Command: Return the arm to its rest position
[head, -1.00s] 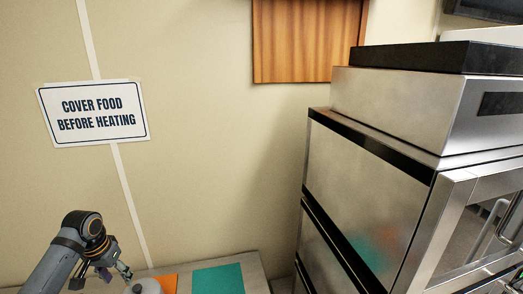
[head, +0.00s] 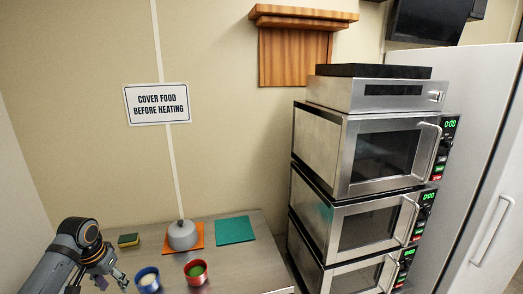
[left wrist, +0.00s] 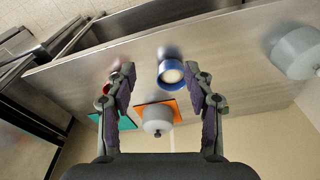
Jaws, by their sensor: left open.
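My left gripper (head: 110,284) is at the lower left of the head view, open and empty. In the left wrist view its two fingers (left wrist: 163,78) stand wide apart with nothing gripped between them. A grey lid with a knob (head: 183,236) sits on an orange mat (head: 196,228) against the wall, apart from the gripper. The lid also shows in the left wrist view (left wrist: 157,121). A blue bowl with white contents (head: 148,280) is just right of the gripper. A red bowl with green contents (head: 195,272) stands further right. My right gripper is in neither view.
A teal mat (head: 235,230) lies bare on the steel counter (head: 245,262). A yellow-green sponge (head: 128,240) lies at the left. Stacked microwaves (head: 372,160) stand right of the counter. A grey round object (left wrist: 297,52) is at the right of the left wrist view.

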